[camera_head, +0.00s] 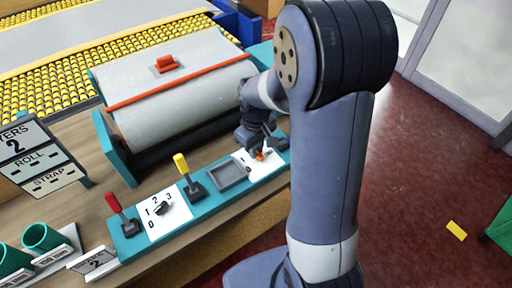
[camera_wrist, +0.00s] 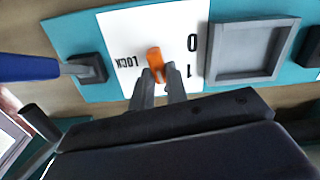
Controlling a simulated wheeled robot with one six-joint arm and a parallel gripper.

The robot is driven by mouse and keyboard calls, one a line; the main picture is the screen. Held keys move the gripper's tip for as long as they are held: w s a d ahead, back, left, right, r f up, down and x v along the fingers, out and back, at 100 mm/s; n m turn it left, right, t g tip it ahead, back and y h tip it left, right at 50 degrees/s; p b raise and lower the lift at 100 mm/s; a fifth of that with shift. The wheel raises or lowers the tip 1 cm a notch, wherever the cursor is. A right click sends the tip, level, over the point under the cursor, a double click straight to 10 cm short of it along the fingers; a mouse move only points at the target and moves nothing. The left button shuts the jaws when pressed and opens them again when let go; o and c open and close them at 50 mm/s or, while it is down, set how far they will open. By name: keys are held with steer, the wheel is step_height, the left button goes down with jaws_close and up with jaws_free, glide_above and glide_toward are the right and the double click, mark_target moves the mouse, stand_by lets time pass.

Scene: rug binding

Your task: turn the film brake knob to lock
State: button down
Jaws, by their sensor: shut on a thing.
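The film brake knob (camera_wrist: 154,58) is small and orange, on a white plate (camera_wrist: 120,30). The plate carries the word LOCK on the left of the wrist view and the marks 0 and 1 on the right. My gripper (camera_wrist: 160,74) is shut on the knob, with a dark finger on each side of its lower end. The knob's visible part points nearly straight up in the wrist view, between LOCK and the numbers. In the head view the knob (camera_head: 260,155) is a small orange spot below my gripper (camera_head: 256,150).
On the teal panel, a lever with a blue handle (camera_wrist: 30,67) stands close to the plate. A grey tray (camera_head: 232,175), a yellow lever (camera_head: 182,165), a numbered dial (camera_head: 163,208) and a red lever (camera_head: 115,205) follow leftward. The roller (camera_head: 180,95) lies behind.

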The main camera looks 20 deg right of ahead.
steer(key=shift+m, duration=0.3)
steer(key=m, duration=0.4)
steer(key=shift+d, duration=0.2)
steer(key=m, duration=0.5)
steer(key=shift+d+m, duration=0.15)
steer(key=shift+m, duration=0.25)
steer(key=m, duration=0.4)
steer(key=shift+d, duration=0.15)
steer(key=shift+s+m, duration=0.2)
steer(key=shift+m, duration=2.6)
steer(key=c, duration=1.4)
jaws_free()
